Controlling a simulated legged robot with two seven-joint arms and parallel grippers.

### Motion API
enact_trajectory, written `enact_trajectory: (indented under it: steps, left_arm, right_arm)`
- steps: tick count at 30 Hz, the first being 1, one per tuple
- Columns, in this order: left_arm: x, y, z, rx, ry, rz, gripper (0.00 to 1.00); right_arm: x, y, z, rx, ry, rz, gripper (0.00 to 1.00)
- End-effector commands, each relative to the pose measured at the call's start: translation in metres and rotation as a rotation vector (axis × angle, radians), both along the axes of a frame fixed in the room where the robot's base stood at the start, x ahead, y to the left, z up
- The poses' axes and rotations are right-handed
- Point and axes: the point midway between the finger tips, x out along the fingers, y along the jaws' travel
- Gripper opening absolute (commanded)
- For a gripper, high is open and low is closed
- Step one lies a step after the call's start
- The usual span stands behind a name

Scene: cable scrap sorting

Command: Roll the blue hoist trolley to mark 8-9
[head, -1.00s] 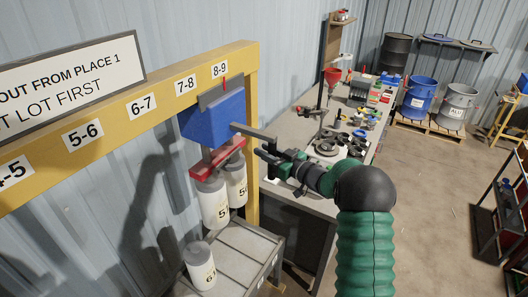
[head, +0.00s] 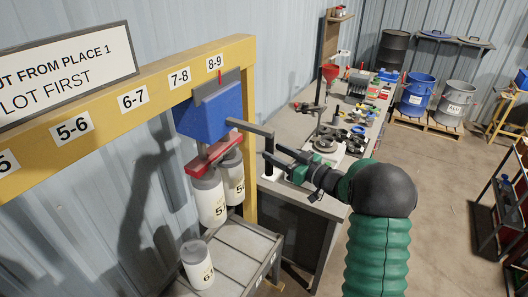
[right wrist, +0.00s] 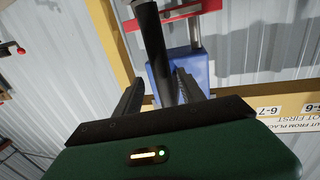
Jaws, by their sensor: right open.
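The blue hoist trolley (head: 209,112) hangs on the yellow beam (head: 150,84), and its red pointer (head: 220,79) stands just below the 8-9 mark (head: 214,63). A grey arm (head: 249,127) runs right from the trolley to a black upright handle (head: 268,157). In the right wrist view the black handle (right wrist: 163,55) lies in line between the spread fingers (right wrist: 158,92), and the blue trolley (right wrist: 186,72) is behind. My left gripper is out of view.
A red bar (head: 212,156) under the trolley carries white numbered containers (head: 208,199). Another white container (head: 197,265) stands on the grey bench (head: 232,254) below. A workbench with tools (head: 300,131) lies behind my right gripper.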

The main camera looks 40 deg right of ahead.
Motion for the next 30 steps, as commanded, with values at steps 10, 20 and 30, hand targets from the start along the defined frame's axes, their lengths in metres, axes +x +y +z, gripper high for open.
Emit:
enact_trajectory:
  steps: [10,20,30]
  left_arm:
    - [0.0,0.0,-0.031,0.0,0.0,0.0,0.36]
    - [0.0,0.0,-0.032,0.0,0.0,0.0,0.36]
    - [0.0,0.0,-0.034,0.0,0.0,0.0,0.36]
  right_arm:
    - [-0.089,-0.018,-0.003,-0.001,0.0,-0.002,0.47]
    - [-0.105,-0.021,-0.001,0.002,0.001,0.0,0.47]
    - [-0.097,-0.019,-0.004,-0.007,0.009,-0.018,0.47]
